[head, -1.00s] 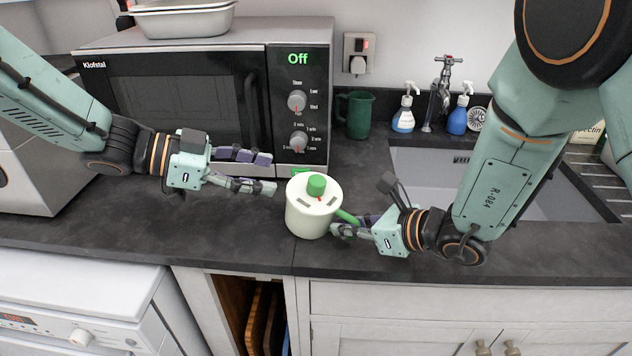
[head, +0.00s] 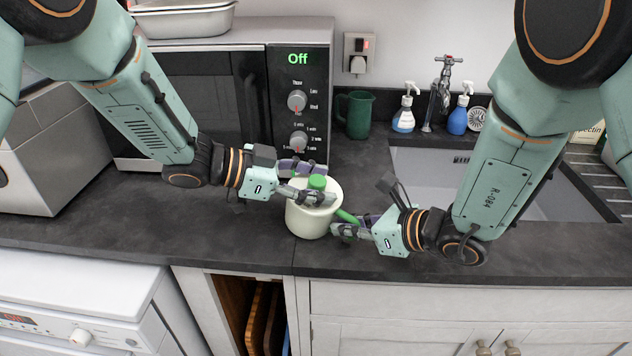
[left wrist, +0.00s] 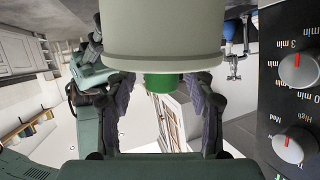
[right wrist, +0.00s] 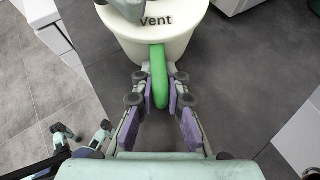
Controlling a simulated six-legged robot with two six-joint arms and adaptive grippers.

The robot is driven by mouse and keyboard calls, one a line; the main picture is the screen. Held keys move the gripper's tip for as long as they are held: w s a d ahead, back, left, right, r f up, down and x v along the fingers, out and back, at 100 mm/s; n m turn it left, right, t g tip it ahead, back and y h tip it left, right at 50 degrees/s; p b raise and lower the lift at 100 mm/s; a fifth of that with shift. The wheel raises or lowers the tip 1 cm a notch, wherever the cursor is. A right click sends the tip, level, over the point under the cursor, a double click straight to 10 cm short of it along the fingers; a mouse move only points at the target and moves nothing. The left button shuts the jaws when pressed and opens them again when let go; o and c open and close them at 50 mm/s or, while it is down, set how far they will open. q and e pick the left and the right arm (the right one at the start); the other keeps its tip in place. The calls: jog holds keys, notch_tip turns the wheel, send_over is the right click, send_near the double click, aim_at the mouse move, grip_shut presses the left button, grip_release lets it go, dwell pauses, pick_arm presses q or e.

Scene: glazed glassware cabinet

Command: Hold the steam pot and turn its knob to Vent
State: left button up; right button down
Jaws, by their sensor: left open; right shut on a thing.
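The cream steam pot (head: 308,222) stands upright on the dark counter, with a green knob (head: 318,181) on its lid and a green side handle (head: 347,217). My left gripper (head: 309,182) is open at lid height, its fingers on either side of the knob. In the left wrist view the knob (left wrist: 162,83) shows between the spread fingers, and no clear contact shows. My right gripper (head: 345,229) is shut on the handle, also seen in the right wrist view (right wrist: 158,78). The word Vent (right wrist: 157,21) is readable on the lid there; the knob's pointer is hidden.
A microwave (head: 300,70) showing Off stands behind the pot. The counter's front edge is close to the pot.

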pick_arm(q)
jog(key=shift+c, duration=0.3)
jog(key=shift+f, duration=0.1)
grip_shut()
jog(key=shift+s+n+t, duration=0.15)
jog(key=shift+n+t, duration=0.25)
jog(key=shift+t, duration=0.1)
jog(key=n+t+y, duration=0.1)
jog(key=n+t, duration=0.1)
jog(key=shift+d+t, duration=0.1)
jog(key=shift+t, duration=0.3)
jog(key=shift+f+n+t+y, duration=0.1)
jog(key=shift+n+t+y, duration=0.7)
jog(key=shift+n+t, duration=0.35)
jog(key=shift+n+t+y, duration=0.25)
jog(key=shift+y, duration=0.05)
jog(key=shift+o, duration=0.3)
grip_release()
